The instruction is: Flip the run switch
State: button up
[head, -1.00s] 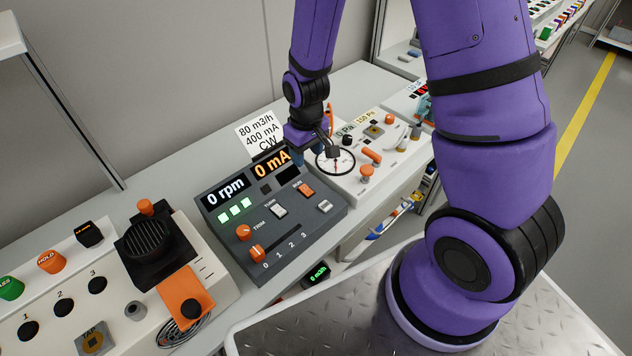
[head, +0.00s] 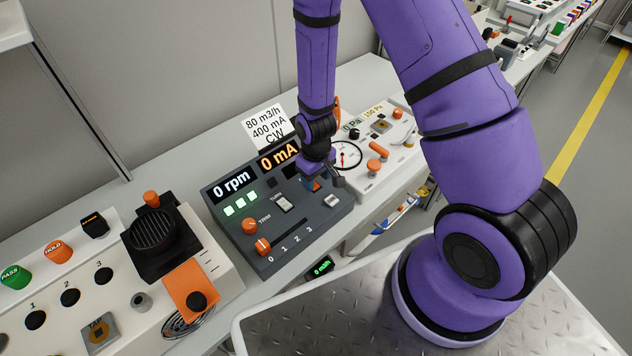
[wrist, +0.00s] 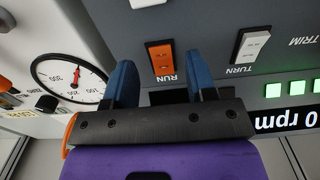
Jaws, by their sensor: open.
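The orange run switch (wrist: 161,59) is a rocker on the dark grey control panel (head: 297,227), labelled RUN in the wrist view. In the head view my gripper (head: 322,186) is over the panel's upper right and mostly covers the switch. In the wrist view my gripper (wrist: 158,82) is open, with one blue finger on each side of the switch and nothing held. I cannot tell how far the fingertips are above the panel. The panel displays read 0 rpm (head: 231,184) and 0 mA (head: 278,157).
A white TURN rocker (wrist: 251,44) is beside the run switch. A round gauge (head: 345,156) is on the white panel to the right. A paper card (head: 267,124) stands behind.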

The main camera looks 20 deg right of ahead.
jog(key=shift+f, duration=1.2)
jog(key=c, duration=0.9)
jog(key=shift+w+a+r+g+h, duration=0.15)
jog(key=shift+g+h, duration=0.1)
jog(key=shift+g, duration=0.45)
jog(key=shift+w+d+g+h, duration=0.15)
jog(key=shift+g+h, duration=0.1)
jog(key=shift+g, duration=0.45)
jog(key=shift+a, duration=0.1)
